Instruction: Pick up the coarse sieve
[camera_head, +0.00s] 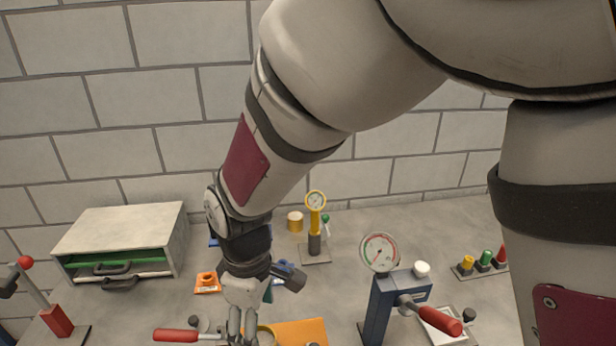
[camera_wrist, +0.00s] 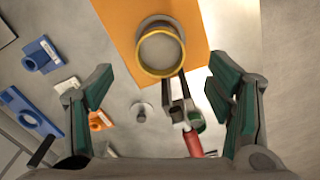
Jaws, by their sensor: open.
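A round cup-like piece with a yellow rim and a grey mesh-like or plain inside (camera_wrist: 160,50) lies on an orange mat; I take it for the coarse sieve, but cannot be sure. The red handle also shows in the head view (camera_head: 175,335). In the wrist view my gripper (camera_wrist: 160,82) is open, with its green-padded fingers spread left and right of the round piece and nothing held.
A grey-white cabinet (camera_head: 125,228) stands at the left. A blue stand with a dial gauge (camera_head: 380,252) and red lever is close on the right. A yellow gauge (camera_head: 315,203) stands behind. A small grey knob (camera_wrist: 142,110) and blue parts (camera_wrist: 42,54) lie nearby.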

